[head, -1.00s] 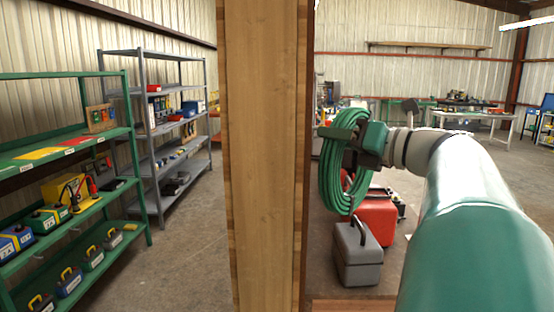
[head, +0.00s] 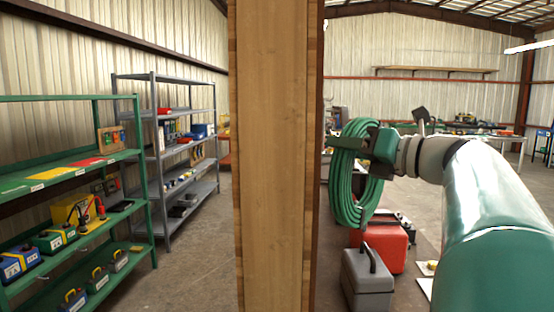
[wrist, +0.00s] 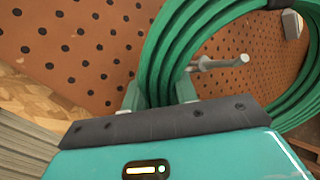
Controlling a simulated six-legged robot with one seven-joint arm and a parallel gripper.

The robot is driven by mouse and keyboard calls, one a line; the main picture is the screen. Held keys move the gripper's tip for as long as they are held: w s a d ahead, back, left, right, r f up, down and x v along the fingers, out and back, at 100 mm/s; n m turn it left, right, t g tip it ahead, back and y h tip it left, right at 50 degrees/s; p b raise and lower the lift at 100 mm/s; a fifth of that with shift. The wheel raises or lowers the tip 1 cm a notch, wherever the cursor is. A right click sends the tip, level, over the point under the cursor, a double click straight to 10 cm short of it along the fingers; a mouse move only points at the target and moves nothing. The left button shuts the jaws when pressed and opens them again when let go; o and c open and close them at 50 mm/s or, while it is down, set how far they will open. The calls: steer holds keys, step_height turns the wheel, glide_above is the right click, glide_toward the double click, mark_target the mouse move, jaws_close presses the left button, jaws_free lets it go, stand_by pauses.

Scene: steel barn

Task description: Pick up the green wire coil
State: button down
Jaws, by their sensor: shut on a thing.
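The green wire coil (head: 349,195) hangs upright from my gripper (head: 368,150), to the right of the wooden panel edge. In the wrist view, my gripper (wrist: 158,94) is shut on the strands of the coil (wrist: 170,45), with one finger on each side of the bundle. A metal peg (wrist: 220,62) shows through the loop, in front of an orange-brown pegboard (wrist: 85,45). I cannot tell whether the coil touches the peg. The far part of the loop runs out of the wrist view.
The tall wooden panel edge (head: 272,160) stands close beside the coil. A grey toolbox (head: 367,280) and a red case (head: 385,243) sit below it. A green shelf (head: 75,175) and a grey shelf (head: 160,165) stand at left. Floor between shelves and panel is clear.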

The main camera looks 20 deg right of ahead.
steer(key=s+a+r, duration=0.1)
steer(key=s+r, duration=0.9)
steer(key=s, duration=0.4)
steer(key=shift+f, duration=0.1)
stand_by(0.4)
